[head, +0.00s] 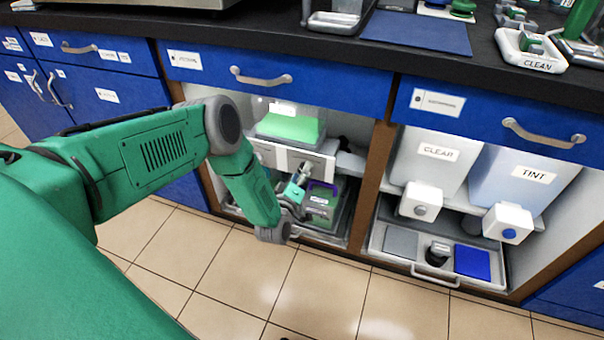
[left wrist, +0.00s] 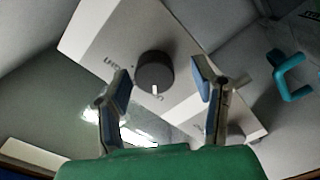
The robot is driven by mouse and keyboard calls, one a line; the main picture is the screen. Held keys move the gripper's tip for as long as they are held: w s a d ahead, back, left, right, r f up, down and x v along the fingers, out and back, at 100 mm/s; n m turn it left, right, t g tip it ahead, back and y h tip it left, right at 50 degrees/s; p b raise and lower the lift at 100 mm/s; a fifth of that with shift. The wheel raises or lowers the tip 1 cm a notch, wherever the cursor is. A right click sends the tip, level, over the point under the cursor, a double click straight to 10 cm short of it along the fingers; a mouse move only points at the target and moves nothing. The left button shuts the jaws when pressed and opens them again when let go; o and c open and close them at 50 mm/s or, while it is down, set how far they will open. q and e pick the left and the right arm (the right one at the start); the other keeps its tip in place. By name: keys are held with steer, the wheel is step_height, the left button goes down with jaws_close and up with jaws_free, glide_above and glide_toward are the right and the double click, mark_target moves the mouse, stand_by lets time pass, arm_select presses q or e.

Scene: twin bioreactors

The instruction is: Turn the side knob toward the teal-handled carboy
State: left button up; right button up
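My left gripper (head: 292,206) reaches into the open middle cabinet bay in the head view. In the left wrist view the gripper (left wrist: 162,85) is open, its two blue-padded fingers apart. A dark round knob (left wrist: 154,70) with a white pointer mark sits on a pale box (left wrist: 110,42) between and just beyond the fingertips. No finger clearly touches it. The pointer faces the bottom of that picture; lettering beside the knob is too blurred to read. A teal handle (left wrist: 291,76) shows at the right of the wrist view.
Wooden uprights (head: 374,165) bound the bay, with a blue drawer (head: 330,88) above. The right bay holds containers labelled CLEAR (head: 432,150) and TINT (head: 530,175) above a grey tray (head: 400,268). The tiled floor (head: 320,290) in front is clear.

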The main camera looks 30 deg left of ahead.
arm_select(q)
steer(key=shift+d, duration=0.1)
steer(key=v, duration=1.2)
steer(key=shift+f, duration=0.1)
